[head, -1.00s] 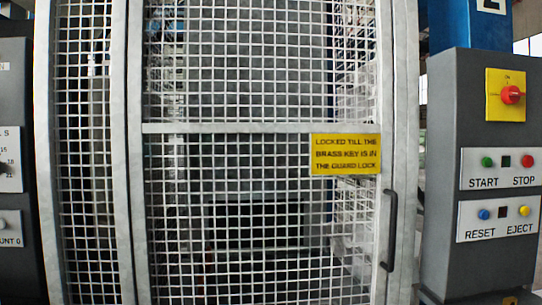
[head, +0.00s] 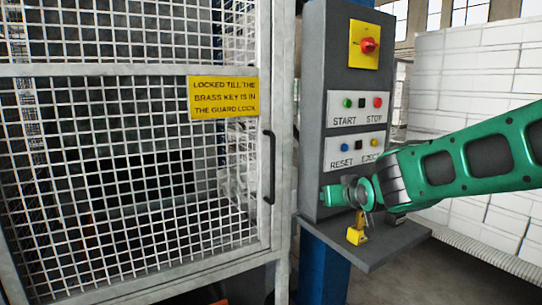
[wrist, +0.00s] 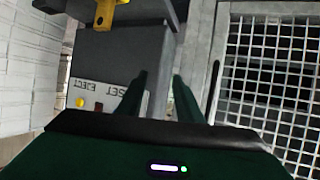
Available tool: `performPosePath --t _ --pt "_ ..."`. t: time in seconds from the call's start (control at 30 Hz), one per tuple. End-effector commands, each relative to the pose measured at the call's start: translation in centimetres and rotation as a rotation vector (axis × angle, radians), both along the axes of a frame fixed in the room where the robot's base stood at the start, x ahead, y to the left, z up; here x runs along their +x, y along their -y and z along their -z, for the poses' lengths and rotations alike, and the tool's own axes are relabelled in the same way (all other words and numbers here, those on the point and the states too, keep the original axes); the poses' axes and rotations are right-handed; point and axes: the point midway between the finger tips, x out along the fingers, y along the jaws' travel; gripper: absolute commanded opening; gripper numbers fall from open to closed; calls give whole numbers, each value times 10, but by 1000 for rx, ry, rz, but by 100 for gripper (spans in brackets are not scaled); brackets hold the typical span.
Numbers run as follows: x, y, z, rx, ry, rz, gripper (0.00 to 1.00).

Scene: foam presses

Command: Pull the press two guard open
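The press guard (head: 130,165) is a grey-framed mesh door at the left of the head view, and it looks closed. Its black vertical handle (head: 268,168) is on the door's right edge; it also shows in the wrist view (wrist: 213,78). A yellow sign (head: 224,97) on the guard says it is locked till the brass key is in the guard lock. My gripper (head: 328,196) is in front of the control pillar, right of the handle and apart from it. In the wrist view its two fingers (wrist: 159,76) are spread with nothing between them.
The control pillar (head: 312,110) carries a red switch and several buttons. A shelf (head: 385,246) juts from it below my gripper, with a small yellow piece (head: 356,236) on it; I cannot tell whether this is the key. White blocks (head: 470,75) are stacked at the right.

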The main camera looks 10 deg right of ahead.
Motion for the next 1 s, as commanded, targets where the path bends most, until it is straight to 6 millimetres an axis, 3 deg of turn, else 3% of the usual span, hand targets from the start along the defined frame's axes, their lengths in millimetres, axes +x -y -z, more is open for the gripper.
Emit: performPosePath --t 0.03,0.1,0.2,0.33,0.57,1.0 --pt "18 -24 -14 0 74 -46 32" --pt "36 -55 -35 5 178 -99 32" --pt "51 -91 -60 21 299 -161 32" --pt "60 -119 -82 39 398 -209 32" --pt "71 -131 -91 47 438 -226 32" --pt "142 -141 -89 47 435 -224 32"
